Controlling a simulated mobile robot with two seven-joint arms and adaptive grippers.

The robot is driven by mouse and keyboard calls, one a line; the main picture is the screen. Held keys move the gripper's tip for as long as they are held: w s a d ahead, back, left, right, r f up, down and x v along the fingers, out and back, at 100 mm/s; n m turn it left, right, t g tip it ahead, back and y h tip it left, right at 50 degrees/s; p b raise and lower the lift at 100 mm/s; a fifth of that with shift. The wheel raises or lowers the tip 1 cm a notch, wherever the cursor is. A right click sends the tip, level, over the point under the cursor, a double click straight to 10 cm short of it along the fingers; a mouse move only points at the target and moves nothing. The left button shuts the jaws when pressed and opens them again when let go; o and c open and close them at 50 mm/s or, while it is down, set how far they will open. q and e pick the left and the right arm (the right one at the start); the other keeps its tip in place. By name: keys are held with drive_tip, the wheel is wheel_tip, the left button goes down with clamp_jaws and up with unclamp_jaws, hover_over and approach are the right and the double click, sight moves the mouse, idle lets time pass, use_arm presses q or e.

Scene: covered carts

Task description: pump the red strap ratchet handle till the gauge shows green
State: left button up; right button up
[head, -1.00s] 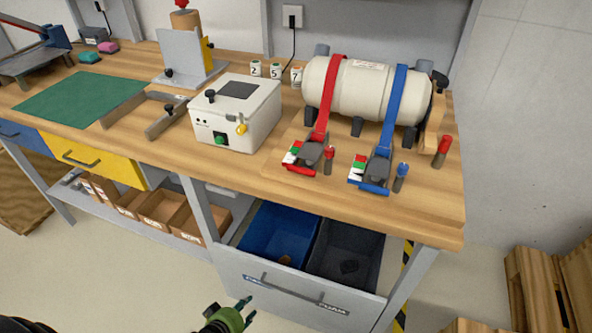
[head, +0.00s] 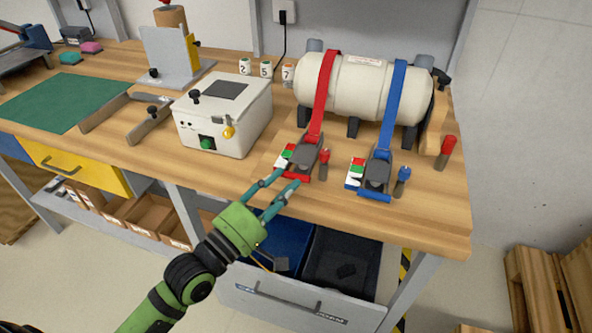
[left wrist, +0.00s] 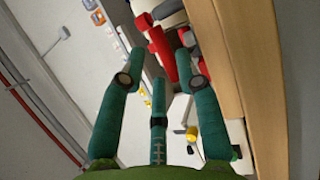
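The red strap ratchet (head: 307,155) sits on the bench's front part, below the white tank, with its red strap (head: 324,95) running up over the tank. Its red handle (head: 299,178) is at the near end and looks lowered. A small gauge (head: 285,157) with red, white and green patches is beside it; its reading is too small to tell. My left gripper (head: 289,177) is open at the bench's front edge, fingertips close to the red handle. In the left wrist view the red handle (left wrist: 161,50) shows between the spread fingertips; contact cannot be told. My right gripper is not in view.
A white box (head: 222,117) is to the left. An open drawer (head: 300,300) with bins juts out below my left gripper.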

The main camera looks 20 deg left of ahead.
sight(293, 177)
use_arm(q)
drive_tip(key=x, duration=0.3)
drive_tip(key=shift+w+d, duration=0.15)
drive_tip(key=shift+w, duration=0.1)
drive_tip(key=shift+w+d, duration=0.1)
drive_tip(key=shift+w, duration=0.05)
clamp_jaws()
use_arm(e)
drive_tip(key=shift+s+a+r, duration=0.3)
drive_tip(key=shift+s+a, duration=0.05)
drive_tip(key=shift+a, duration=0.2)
